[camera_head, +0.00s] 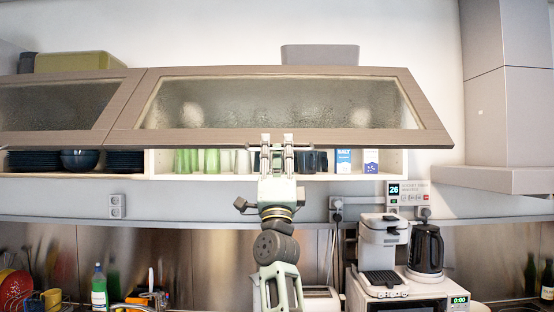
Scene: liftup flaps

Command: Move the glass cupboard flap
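The glass cupboard flap (280,104) has a brown-grey frame around a frosted pane. It is tilted outward, with its lower edge raised off the cupboard, so part of the shelf shows below it. A second, similar flap (60,108) is beside it on the left and is also tilted out. My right gripper (277,141) points up at the middle of the first flap's lower edge, with its two fingers apart. The fingertips overlap the bottom frame in this view; I cannot tell whether they touch it. My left gripper is out of view.
Inside the cupboard (405,163) are green glasses (210,160), dark bowls (80,159) and a salt box (343,160). A range hood (490,180) stands to the right. Below are a coffee machine (382,245) and a black kettle (426,250).

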